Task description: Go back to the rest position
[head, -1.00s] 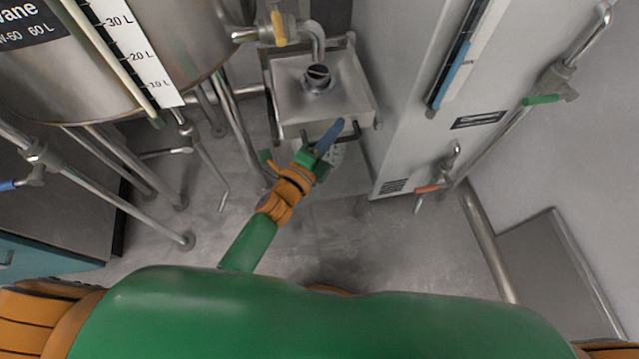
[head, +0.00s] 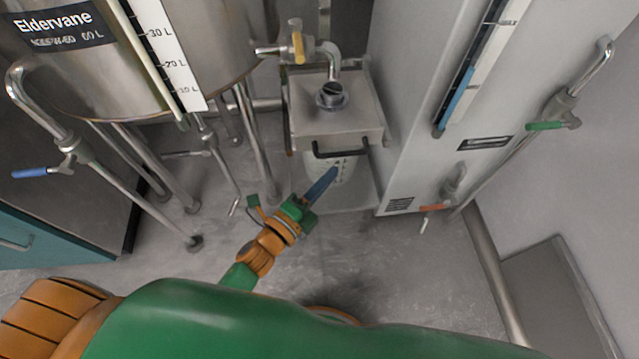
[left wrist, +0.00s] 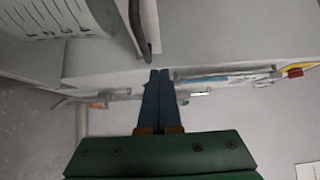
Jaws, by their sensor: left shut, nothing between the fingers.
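My left gripper (head: 322,184) is shut with nothing between its blue fingers. It is in front of the steel grinder box (head: 335,120), below and a little left of the dark handle (head: 341,150). Its fingertips overlap the marked pale container (head: 343,172) under the box in the head view; I cannot tell whether they touch it. In the left wrist view the two fingers (left wrist: 160,78) lie side by side, pointing up the picture. My right gripper is not in view.
A large steel tank (head: 190,60) on legs stands left of the box, with a blue-handled valve (head: 32,172) further left. A tall grey cabinet (head: 415,110) stands at the right. The grey floor (head: 370,255) between them and my body is clear.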

